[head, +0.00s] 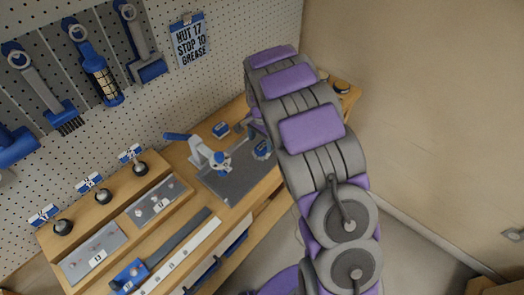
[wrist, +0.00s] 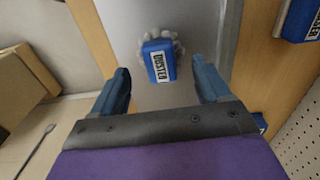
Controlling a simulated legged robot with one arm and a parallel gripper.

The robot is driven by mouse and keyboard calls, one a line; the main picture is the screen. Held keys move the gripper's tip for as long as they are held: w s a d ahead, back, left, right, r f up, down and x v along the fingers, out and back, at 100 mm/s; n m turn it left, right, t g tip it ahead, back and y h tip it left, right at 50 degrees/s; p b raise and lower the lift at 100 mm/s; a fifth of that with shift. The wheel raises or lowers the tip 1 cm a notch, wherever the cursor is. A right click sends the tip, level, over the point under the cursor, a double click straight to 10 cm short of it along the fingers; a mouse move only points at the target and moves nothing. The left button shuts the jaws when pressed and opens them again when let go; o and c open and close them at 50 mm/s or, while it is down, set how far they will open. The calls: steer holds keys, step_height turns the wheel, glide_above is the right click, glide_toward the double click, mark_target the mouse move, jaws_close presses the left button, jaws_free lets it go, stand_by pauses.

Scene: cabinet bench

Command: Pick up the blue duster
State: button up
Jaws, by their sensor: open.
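The blue duster (wrist: 158,60) lies on a grey plate (wrist: 185,100) in the wrist view. It is a blue block with a white label reading DUSTER and a pale fluffy fringe around one end. In the head view it shows as a small blue and white piece (head: 262,150) beside my arm. My gripper (wrist: 160,66) is open and empty, with one dark blue finger on each side of the duster in the picture. Neither finger visibly touches it. I cannot tell how far above it the fingers are. In the head view my arm mostly hides the gripper.
A similar labelled blue block (wrist: 300,20) lies on the wood at right; another view of a blue block is at the bench back (head: 221,129). A white and blue clamp-like device (head: 208,155) stands on the plate. Tools hang on the pegboard (head: 225,60).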

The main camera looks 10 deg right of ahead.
mark_target(262, 146)
steer(key=f, duration=0.1)
steer(key=f+b, duration=0.1)
steer(key=f, duration=0.2)
steer(key=shift+w+d+f, duration=0.2)
steer(key=shift+d+f, duration=0.05)
steer(key=shift+f, duration=0.05)
steer(key=shift+c, duration=0.3)
steer(key=c, duration=1.1)
